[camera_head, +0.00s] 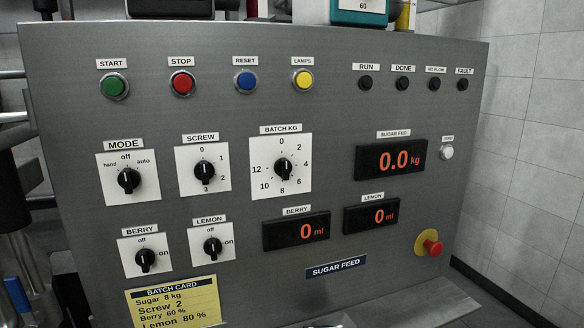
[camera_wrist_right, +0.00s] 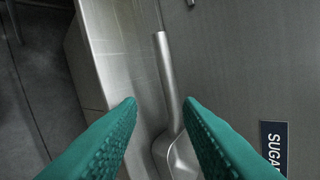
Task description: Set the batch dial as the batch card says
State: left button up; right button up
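The batch dial (camera_head: 283,169) is a black knob on a white plate marked BATCH KG, 0 to 12 in steps of 2. It appears to point up, near 0. The yellow batch card (camera_head: 173,303), low on the panel, reads Sugar 8 kg, Screw 2, Berry 60 %, Lemon 80 %. My right gripper (camera_wrist_right: 160,103) shows in its wrist view with two teal fingers apart and nothing gripped. A metal chute-like part (camera_wrist_right: 180,150) lies beyond the fingers. Neither gripper shows in the head view, and nothing touches the dial.
Several buttons line the top. The sugar feed display (camera_head: 390,159) reads 0.0 kg. A red emergency button (camera_head: 431,243) juts out at the lower right.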

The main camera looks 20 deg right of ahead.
notch_tip(320, 180, up, 16)
jog(key=w+a+n+t, duration=0.1)
jog(key=w+n+t, duration=0.25)
jog(key=n, duration=0.55)
jog(key=n+t+h+p, duration=0.15)
jog(key=n+t, duration=0.35)
jog(key=n, duration=0.6)
send_near(286, 164)
jog(key=shift+g+y, duration=0.25)
jog(key=w, duration=0.3)
jog(key=w+p, duration=0.1)
jog(key=w, duration=0.1)
jog(key=w+p, duration=0.1)
jog(key=w, duration=0.2)
jog(key=shift+w+r, duration=0.25)
jog(key=shift+w, duration=0.05)
grip_shut()
